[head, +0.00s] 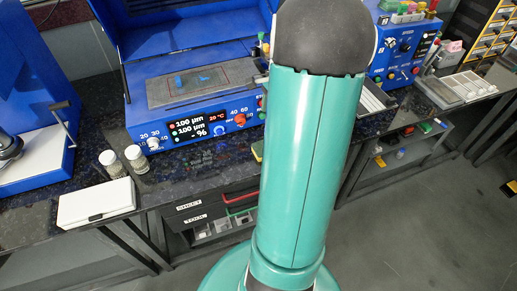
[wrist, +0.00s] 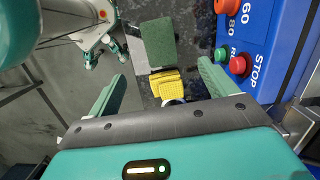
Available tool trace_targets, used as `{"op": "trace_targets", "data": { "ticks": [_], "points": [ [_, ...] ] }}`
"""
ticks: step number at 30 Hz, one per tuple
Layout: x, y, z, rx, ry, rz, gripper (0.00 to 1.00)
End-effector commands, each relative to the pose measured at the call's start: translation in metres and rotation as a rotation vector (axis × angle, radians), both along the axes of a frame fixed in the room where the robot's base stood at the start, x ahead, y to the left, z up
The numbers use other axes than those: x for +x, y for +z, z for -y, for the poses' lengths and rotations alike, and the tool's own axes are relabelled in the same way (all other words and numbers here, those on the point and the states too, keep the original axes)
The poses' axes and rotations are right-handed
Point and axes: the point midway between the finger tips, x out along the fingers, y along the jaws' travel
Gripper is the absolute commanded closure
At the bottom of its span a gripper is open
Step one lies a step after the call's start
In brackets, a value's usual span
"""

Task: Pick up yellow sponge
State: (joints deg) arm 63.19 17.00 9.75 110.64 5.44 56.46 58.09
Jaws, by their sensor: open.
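The yellow sponge (wrist: 168,83) shows in the wrist view, low between the two fingers of my gripper (wrist: 162,71). The fingers are open and stand well apart on its left and right, with a visible gap on each side. The sponge's lower edge is partly covered by a small pale rounded part and my gripper's dark palm. A dark green flat pad (wrist: 158,42) lies just beyond the sponge. In the head view, a small yellow-green edge (head: 257,151) shows beside my arm, which hides the rest; I cannot tell if it is the sponge.
A blue machine (head: 190,133) with knobs and a display stands on the dark speckled counter (head: 180,170). Its red button (wrist: 238,66) is close to my right finger. Two small jars (head: 134,155) and a white box (head: 96,203) sit at left. Open floor lies in front.

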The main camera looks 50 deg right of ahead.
Motion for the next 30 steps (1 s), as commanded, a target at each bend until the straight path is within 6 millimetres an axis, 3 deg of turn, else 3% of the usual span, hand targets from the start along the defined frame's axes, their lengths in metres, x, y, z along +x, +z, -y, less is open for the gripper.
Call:
{"op": "trace_targets", "data": {
  "ticks": [5,16,23,30],
  "points": [
    [-0.005,-0.009,0.006,0.009,-0.03,-0.003,0.15],
    [-0.004,-0.074,-0.001,0.011,-0.036,-0.004,0.15],
    [-0.002,-0.093,-0.004,0.009,-0.033,-0.002,0.15],
    [-0.001,-0.127,-0.009,0.011,-0.03,-0.003,0.15]
  ]
}}
